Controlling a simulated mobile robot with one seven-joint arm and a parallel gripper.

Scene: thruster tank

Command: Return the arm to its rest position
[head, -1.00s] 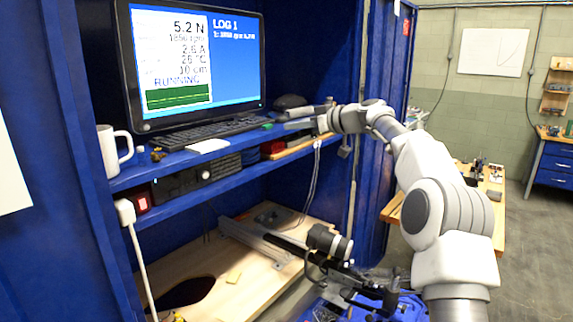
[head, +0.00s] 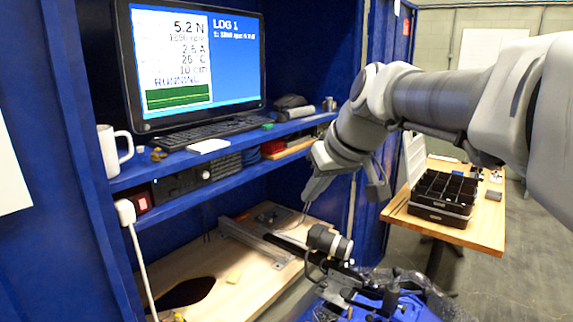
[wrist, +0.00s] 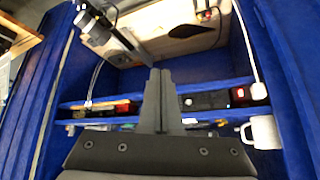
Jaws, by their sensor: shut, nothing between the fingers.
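My gripper (head: 306,198) hangs from my bent arm at the right of the head view, pointing down in front of the blue cabinet. It is below the upper shelf's right end and above the wooden bench with the thruster rig. In the wrist view the two fingers of my gripper (wrist: 160,72) lie together, shut with nothing between them. My arm crosses the upper right of the head view and hides part of the room behind it.
A monitor (head: 190,65) and keyboard (head: 205,133) stand on the upper shelf, with a white mug (head: 113,150) at left. A black cylinder on the rig (head: 328,241) is close below my gripper. A black organiser (head: 443,190) sits on a wooden table at right.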

